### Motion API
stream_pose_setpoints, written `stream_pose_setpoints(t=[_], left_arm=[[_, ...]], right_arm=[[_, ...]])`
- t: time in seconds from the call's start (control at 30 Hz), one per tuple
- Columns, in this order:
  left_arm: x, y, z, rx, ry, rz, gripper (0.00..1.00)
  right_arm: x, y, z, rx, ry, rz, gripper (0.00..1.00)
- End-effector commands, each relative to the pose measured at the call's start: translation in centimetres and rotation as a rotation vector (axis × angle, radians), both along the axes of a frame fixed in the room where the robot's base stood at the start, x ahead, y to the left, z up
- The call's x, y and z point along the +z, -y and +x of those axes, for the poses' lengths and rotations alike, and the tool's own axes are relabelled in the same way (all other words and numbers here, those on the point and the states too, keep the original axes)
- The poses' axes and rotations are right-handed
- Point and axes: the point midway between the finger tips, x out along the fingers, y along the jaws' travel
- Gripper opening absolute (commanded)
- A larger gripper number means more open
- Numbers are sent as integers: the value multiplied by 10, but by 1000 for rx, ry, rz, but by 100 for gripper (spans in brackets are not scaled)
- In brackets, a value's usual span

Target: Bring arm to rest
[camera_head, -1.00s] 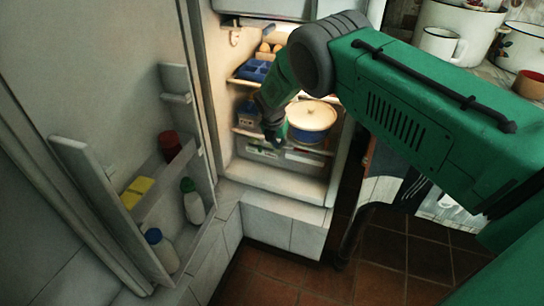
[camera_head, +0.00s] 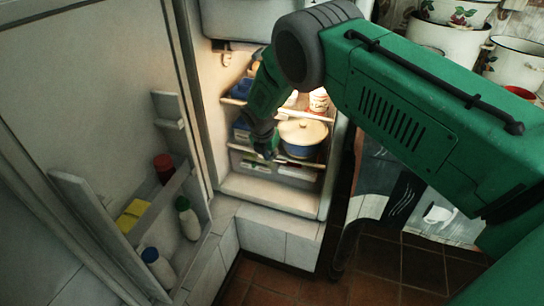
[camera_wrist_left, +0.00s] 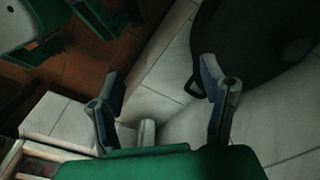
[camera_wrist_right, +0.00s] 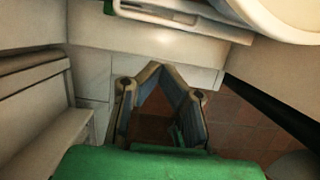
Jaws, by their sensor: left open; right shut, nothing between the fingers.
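My right arm reaches across the head view from the right into the open fridge (camera_head: 270,196). Its gripper (camera_head: 267,148) is small and partly hidden there, close to the left side of a blue pot with a cream lid (camera_head: 303,133). The right wrist view shows the right gripper (camera_wrist_right: 160,68) with its fingertips together and nothing between them. My left gripper (camera_wrist_left: 165,88) shows only in its own wrist view. Its fingers are wide apart and empty, above pale tiles.
The open fridge door at left holds a yellow block (camera_head: 134,215), a red-lidded jar (camera_head: 164,168) and bottles (camera_head: 188,218). Enamel pots (camera_head: 448,36) stand on the counter at upper right. The tiled floor (camera_head: 390,255) shows bare at the bottom.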

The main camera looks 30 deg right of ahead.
Motion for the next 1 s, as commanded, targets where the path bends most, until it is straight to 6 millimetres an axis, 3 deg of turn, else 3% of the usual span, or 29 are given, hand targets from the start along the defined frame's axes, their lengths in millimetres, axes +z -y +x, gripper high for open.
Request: stream_pose_setpoints(t=[0.1, 0.3, 0.57, 0.67, 0.77, 0.9, 1.0], left_arm=[[12, 0, 0, 0, 0, 0, 65], [19, 0, 0, 1, 0, 0, 65], [20, 0, 0, 1, 0, 0, 65], [23, 0, 0, 0, 0, 0, 65], [31, 0, 0, 0, 0, 0, 65], [46, 0, 0, 0, 0, 0, 65], [56, 0, 0, 0, 0, 0, 65]], right_arm=[[26, -8, -6, 2, -3, 0, 0], [47, -12, -10, 3, -3, 1, 0], [50, -13, -13, -4, -4, 5, 0], [39, -16, -27, -66, 0, 31, 0], [16, -21, -62, -236, 13, 98, 0], [-19, -35, -144, -630, 38, 226, 0], [-32, -44, -211, -949, 54, 301, 0]])
